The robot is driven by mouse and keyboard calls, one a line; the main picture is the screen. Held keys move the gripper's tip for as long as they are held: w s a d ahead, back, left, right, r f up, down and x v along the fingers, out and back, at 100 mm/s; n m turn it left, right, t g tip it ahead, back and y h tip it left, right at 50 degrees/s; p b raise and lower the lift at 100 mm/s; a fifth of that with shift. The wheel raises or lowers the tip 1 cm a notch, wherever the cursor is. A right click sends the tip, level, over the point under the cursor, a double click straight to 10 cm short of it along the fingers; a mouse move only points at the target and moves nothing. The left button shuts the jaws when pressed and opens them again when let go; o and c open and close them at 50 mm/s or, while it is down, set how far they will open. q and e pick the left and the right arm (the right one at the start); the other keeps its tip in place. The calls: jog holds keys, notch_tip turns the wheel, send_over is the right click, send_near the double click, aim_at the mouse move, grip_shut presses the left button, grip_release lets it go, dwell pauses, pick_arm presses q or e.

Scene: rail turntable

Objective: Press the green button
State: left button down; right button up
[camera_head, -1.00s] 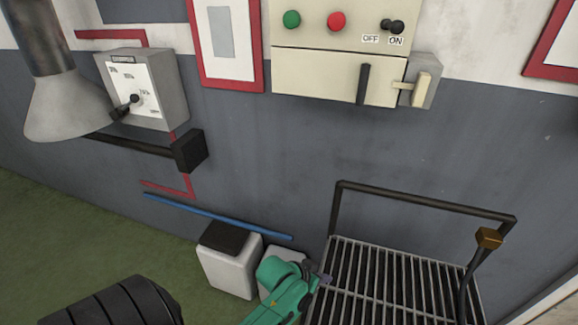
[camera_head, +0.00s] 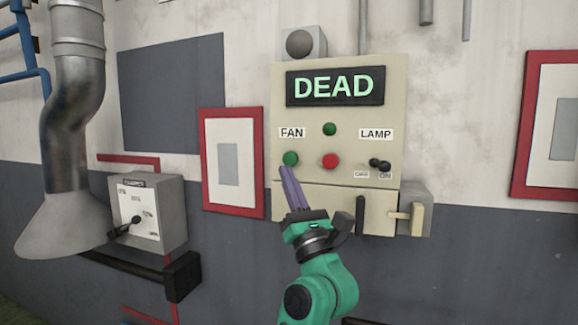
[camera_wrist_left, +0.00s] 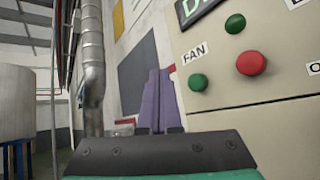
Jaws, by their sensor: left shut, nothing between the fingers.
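A green button (camera_head: 290,158) sits under the FAN label on the beige control panel (camera_head: 395,100). It also shows in the left wrist view (camera_wrist_left: 198,82). Another round green piece (camera_head: 329,129) sits higher, above a red button (camera_head: 330,161). My left gripper (camera_head: 287,171) has slim purple fingers, shut and empty, pointing up. In the head view its tips appear just below the FAN button. In the left wrist view the fingers (camera_wrist_left: 158,75) stand left of that button, with a visible gap. I cannot tell how far the tips are from the panel face. My right gripper is not in view.
A lit display (camera_head: 335,86) reads DEAD. A black LAMP switch (camera_head: 380,164) and a lever box (camera_head: 414,208) are at the panel's right. A red-framed board (camera_head: 232,195), a grey dial box (camera_head: 150,215) and a metal duct (camera_head: 72,120) are to the left.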

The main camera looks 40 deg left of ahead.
aim_at(290, 159)
pick_arm(q)
jog(key=a+n+h, duration=0.1)
jog(key=n, duration=0.1)
jog(key=s+n+g+h, duration=0.1)
jog(key=n+h, duration=0.1)
jog(key=a+r+n+g+h, duration=0.1)
jog(key=n+h, duration=0.1)
jog(key=n, duration=0.1)
jog(key=shift+s+a, duration=0.3)
jog(key=shift+s, duration=0.1)
jog(key=shift+w, duration=0.15)
jog(key=w+a+p, duration=0.2)
jog(key=w+a, duration=0.1)
jog(key=w, duration=0.5)
jog(key=shift+w, duration=0.1)
dwell(1.2)
jog(key=shift+w+a, duration=0.1)
jog(key=shift+w, duration=0.25)
